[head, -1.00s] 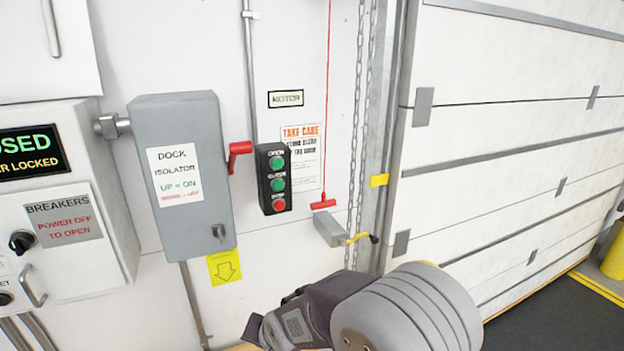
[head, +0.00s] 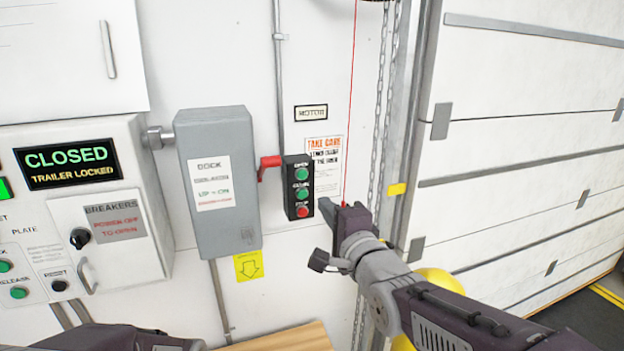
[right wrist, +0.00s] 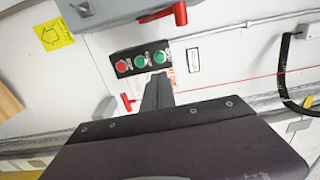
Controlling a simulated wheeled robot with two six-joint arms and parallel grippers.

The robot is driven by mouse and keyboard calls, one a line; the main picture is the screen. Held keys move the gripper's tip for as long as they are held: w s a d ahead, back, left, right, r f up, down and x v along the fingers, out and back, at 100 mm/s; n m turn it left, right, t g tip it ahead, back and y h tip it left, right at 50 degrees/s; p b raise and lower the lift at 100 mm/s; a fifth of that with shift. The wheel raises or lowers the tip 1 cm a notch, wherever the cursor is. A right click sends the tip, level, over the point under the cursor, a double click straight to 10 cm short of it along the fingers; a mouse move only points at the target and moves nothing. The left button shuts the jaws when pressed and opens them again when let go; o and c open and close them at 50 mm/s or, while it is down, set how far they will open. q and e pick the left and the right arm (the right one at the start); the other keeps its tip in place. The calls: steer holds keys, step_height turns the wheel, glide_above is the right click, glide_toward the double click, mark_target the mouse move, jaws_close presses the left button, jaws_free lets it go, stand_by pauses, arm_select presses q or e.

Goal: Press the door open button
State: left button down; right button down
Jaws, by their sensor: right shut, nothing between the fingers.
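The black button box (head: 298,187) is on the white wall, with a green OPEN button (head: 302,174) on top, a green CLOSE button (head: 303,193) in the middle and a red STOP button (head: 303,212) at the bottom. In the right wrist view the box lies sideways, with the OPEN button (right wrist: 159,57) at its right end. My right gripper (head: 328,207) is shut and empty, its tip just right of the box's lower end in the head view. In the right wrist view the shut fingers (right wrist: 158,92) point toward the OPEN button's end; I cannot tell the remaining gap. My left gripper is not in view.
A grey isolator box (head: 218,225) with a red lever (head: 268,163) stands left of the buttons. A display (head: 67,163) reads CLOSED, TRAILER LOCKED. Chains (head: 384,110) and a red cord (head: 350,90) hang to the right, beside the white dock door (head: 530,150).

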mark_target(303, 176)
steer(key=p+x, duration=0.7)
steer(key=x, duration=0.6)
steer(key=shift+w+d+p, duration=0.1)
steer(key=shift+w+p, duration=0.1)
steer(key=shift+p, duration=0.15)
steer(key=shift+w, duration=0.2)
steer(key=shift+f, duration=0.1)
